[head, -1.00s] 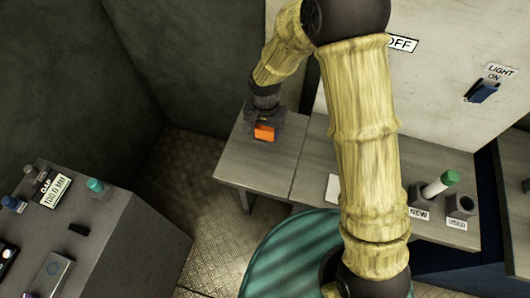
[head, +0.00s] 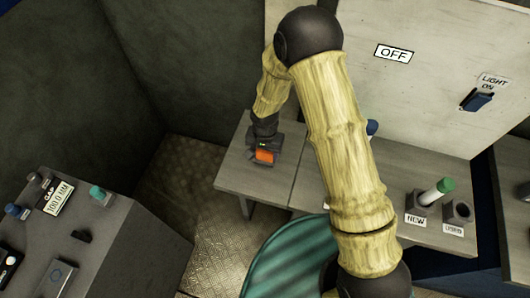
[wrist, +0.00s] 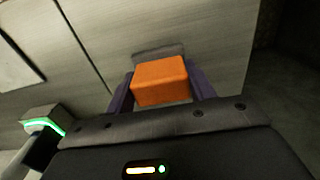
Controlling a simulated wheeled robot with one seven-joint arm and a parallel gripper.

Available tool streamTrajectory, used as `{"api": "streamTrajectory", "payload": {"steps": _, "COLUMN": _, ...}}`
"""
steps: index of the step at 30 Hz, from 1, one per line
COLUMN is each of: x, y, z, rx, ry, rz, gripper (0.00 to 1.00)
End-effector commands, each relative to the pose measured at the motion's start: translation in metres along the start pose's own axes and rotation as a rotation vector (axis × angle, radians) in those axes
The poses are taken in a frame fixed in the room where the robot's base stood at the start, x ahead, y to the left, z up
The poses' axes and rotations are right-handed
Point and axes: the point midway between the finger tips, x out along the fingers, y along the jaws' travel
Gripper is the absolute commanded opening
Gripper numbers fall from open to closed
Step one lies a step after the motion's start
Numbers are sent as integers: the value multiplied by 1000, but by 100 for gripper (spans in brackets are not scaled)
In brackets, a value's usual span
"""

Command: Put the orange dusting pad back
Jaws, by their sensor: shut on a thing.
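The orange dusting pad (head: 264,156) is a small block held between the fingers of my gripper (head: 264,148), over the left part of the grey table (head: 240,181). The wrist view shows the pad (wrist: 160,82) between the two dark purple fingers of my gripper (wrist: 160,88), which are shut on its sides. A darker grey patch shows on the table just beyond the pad. I cannot tell whether the pad touches the table. The pad's far side and underside are hidden.
A green-capped tube stands in the holder marked NEW (head: 416,199), and the USED holder (head: 457,211) is beside it. A teal round surface (head: 290,262) lies in front of the table. A grey console (head: 120,235) stands at left. A blue thing is partly behind my arm.

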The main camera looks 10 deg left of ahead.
Motion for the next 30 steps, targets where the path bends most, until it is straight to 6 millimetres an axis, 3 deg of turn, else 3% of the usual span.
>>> {"api": "streamTrajectory", "payload": {"steps": 5, "x": 14, "y": 0, "z": 0, "rx": 0, "ry": 0, "rz": 0, "gripper": 16}}
{"api": "streamTrajectory", "payload": {"steps": 23, "x": 24, "y": -1, "z": 0, "rx": -2, "ry": 1, "rz": -1, "gripper": 16}}
{"api": "streamTrajectory", "payload": {"steps": 24, "x": 23, "y": -1, "z": 0, "rx": -2, "ry": 1, "rz": -1, "gripper": 60}}
{"api": "streamTrajectory", "payload": {"steps": 27, "x": 23, "y": -1, "z": 0, "rx": -2, "ry": 1, "rz": -1, "gripper": 76}}
{"api": "streamTrajectory", "payload": {"steps": 30, "x": 23, "y": -1, "z": 0, "rx": -2, "ry": 1, "rz": -1, "gripper": 76}}
